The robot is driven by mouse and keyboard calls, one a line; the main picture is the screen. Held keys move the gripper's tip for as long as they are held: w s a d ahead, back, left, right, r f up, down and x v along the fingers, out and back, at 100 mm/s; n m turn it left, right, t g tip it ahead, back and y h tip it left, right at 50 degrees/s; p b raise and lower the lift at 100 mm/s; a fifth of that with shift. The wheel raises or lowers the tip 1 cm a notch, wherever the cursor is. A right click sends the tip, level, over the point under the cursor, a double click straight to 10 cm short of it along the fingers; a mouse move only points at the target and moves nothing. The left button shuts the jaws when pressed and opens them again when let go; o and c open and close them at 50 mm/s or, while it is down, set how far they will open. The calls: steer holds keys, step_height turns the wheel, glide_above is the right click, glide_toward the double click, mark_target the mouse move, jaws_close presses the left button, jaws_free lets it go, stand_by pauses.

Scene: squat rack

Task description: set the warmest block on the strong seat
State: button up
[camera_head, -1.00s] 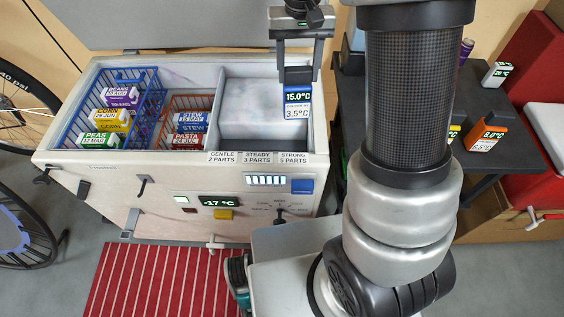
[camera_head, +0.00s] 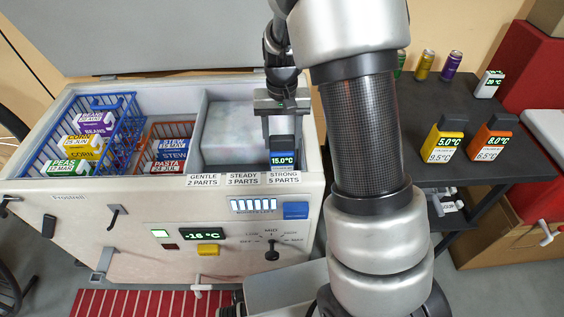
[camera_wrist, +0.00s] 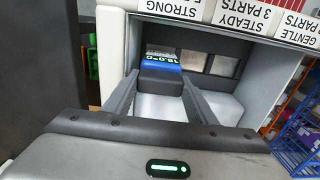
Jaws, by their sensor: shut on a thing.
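My gripper (camera_head: 282,138) is shut on a dark-capped block with a blue label, 15.0°C (camera_head: 282,158), inside the right compartment of the chest freezer, close to its front wall. In the wrist view the block (camera_wrist: 160,68) sits between the fingers, by the seat under the STRONG label (camera_wrist: 172,8). The STRONG 5 PARTS label (camera_head: 284,178) is on the front rim just below it. I cannot tell whether it touches the seat. A yellow block (camera_head: 443,141) reads 5.0°C over 9.5°C and an orange block (camera_head: 491,138) 8.0°C over 6.5°C, both on the dark table.
A small black-and-white item with a green display (camera_head: 489,84) stands farther back on the table (camera_head: 455,100), near several cans. A blue basket (camera_head: 130,100) and an orange basket (camera_head: 160,130) of food boxes fill the freezer's left side. The freezer panel (camera_head: 201,234) reads -16 °C.

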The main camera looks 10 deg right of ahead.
mark_target(282, 152)
steer(key=shift+f+b, duration=0.6)
steer(key=shift+f, duration=2)
steer(key=shift+f, duration=0.15)
steer(key=o, duration=1.5)
steer(key=shift+c, duration=0.2)
